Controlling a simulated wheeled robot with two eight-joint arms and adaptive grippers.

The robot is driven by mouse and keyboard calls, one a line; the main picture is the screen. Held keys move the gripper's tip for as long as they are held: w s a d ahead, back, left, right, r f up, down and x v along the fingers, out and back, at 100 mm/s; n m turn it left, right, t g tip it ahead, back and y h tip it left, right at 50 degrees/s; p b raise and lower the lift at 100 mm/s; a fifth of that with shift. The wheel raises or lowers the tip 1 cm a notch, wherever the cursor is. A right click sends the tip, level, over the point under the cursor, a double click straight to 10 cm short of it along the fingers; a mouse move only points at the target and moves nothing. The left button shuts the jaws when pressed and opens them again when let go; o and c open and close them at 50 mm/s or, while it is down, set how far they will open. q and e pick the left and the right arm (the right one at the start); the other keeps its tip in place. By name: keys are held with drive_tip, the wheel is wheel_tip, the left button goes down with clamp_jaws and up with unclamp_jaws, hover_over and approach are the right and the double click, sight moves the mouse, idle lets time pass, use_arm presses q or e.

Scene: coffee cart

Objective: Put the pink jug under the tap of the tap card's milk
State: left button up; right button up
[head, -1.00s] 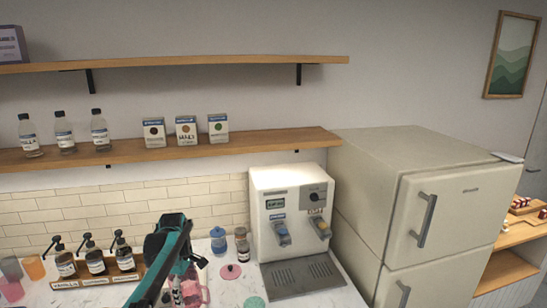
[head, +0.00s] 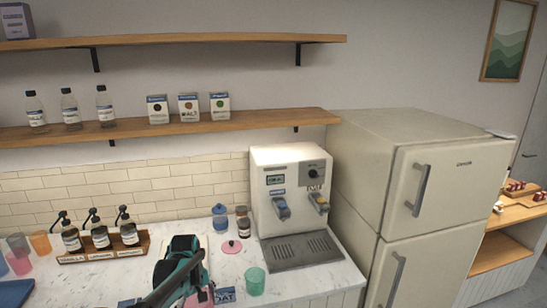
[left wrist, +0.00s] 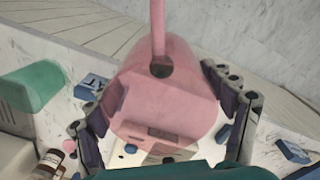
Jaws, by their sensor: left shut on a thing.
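The pink jug (left wrist: 165,95) fills the middle of the left wrist view, between the fingers of my left gripper (left wrist: 170,115), which is shut on it. In the head view my left gripper (head: 190,275) is over the counter, left of the dispenser, and hides most of the jug (head: 200,297). The white dispenser (head: 285,165) has a left tap with a blue front (head: 281,208) and a right tap with a yellowish front (head: 319,202). A label above the right tap seems to read OAT. A blue card reading OAT (head: 225,295) lies by the counter's front. My right gripper is not in view.
A green cup (head: 254,281) stands between my left gripper and the dispenser's drip tray (head: 300,250), which looks empty. A pink lid (head: 231,246), blue jar (head: 219,217) and brown jar (head: 243,226) stand behind. Pump bottles (head: 100,235) are at left, a fridge (head: 420,190) at right.

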use_arm(q)
drive_tip(key=s+d+f+m+b, duration=0.2)
drive_tip(key=s+f+m, duration=0.2)
drive_tip(key=s+f, duration=0.2)
drive_tip(key=s+d+f+m+b, duration=0.3)
drive_tip(key=s+f+m, duration=0.2)
drive_tip(key=s+f, duration=0.1)
drive_tip(key=shift+m, duration=0.3)
drive_tip(key=shift+f, duration=0.15)
